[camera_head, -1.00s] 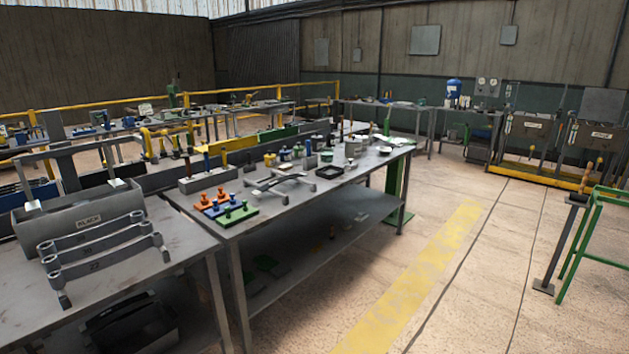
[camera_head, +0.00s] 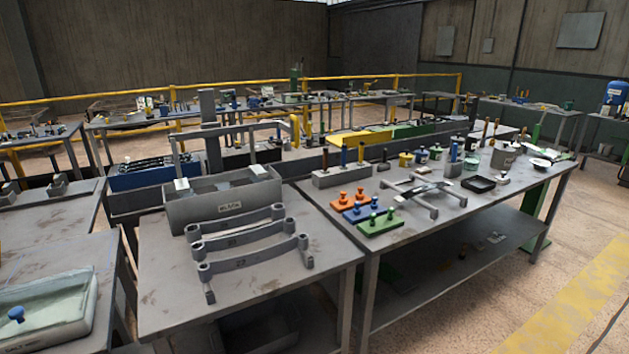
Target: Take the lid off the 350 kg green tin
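Several small tins stand in a row at the back of the right-hand grey workbench (camera_head: 408,232). One is a yellowish tin (camera_head: 405,159). Beside it is a dark-topped tin (camera_head: 422,156) with a pale body, and another dark-topped tin (camera_head: 436,151) stands to its right. They are too small here for me to read any label, and I cannot tell which is the 350 kg green tin or whether its lid is on. My gripper is not in view.
Orange, blue and green knobbed plates (camera_head: 380,223) and a grey four-legged frame (camera_head: 412,190) lie in front of the tins. A black tray (camera_head: 478,184) is to their right. The left bench holds a grey box (camera_head: 222,203) and curved bars. Floor is clear at right.

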